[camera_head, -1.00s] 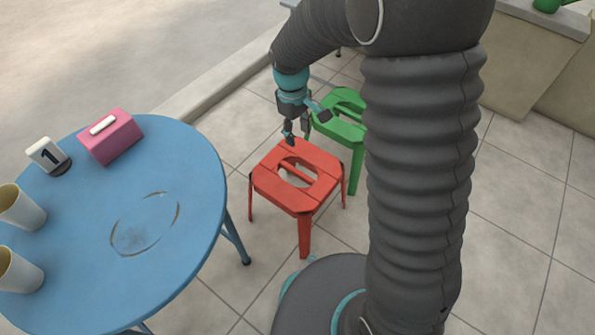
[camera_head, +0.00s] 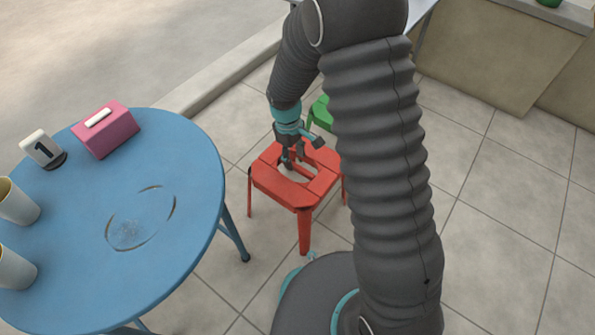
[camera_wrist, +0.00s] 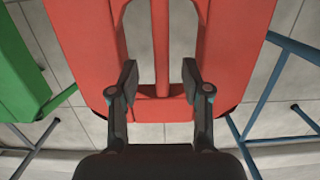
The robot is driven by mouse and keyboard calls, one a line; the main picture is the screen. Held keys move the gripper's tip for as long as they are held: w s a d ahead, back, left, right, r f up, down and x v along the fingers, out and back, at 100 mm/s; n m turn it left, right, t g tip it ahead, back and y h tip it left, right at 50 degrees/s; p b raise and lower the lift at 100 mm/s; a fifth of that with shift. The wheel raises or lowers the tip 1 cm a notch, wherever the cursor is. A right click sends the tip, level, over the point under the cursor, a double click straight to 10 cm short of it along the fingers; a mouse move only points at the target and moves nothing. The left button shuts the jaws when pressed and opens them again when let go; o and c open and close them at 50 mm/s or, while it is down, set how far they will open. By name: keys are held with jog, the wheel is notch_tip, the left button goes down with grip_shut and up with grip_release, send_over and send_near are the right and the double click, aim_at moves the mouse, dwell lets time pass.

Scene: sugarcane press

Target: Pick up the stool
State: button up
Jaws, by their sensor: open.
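A red stool (camera_head: 300,195) stands upright on the tiled floor, right of the blue table. Its seat has an opening with a bar across the middle. My gripper (camera_head: 291,166) is over the seat opening, pointing down. In the wrist view the red seat (camera_wrist: 228,45) fills the middle, and the bar (camera_wrist: 161,50) runs between the two open fingers of my gripper (camera_wrist: 160,82). The fingers are apart from each other. I cannot tell whether they touch the bar. A green stool (camera_head: 322,115) stands behind the red one, mostly hidden by my arm.
The blue table (camera_head: 190,190) at left holds a pink box (camera_head: 107,130), a number stand (camera_head: 42,150) and two cups (camera_head: 14,205). Its legs (camera_head: 235,235) are close to the red stool. Open tiled floor (camera_head: 490,230) lies at right.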

aim_at(297, 166)
jog(key=f, duration=0.2)
jog(key=s+f, duration=0.1)
jog(key=shift+d+f+b, duration=0.35)
jog(key=shift+d+b, duration=0.05)
jog(key=shift+f, duration=0.6)
jog(key=shift+c, duration=0.3)
grip_shut()
jog(key=shift+r, duration=0.1)
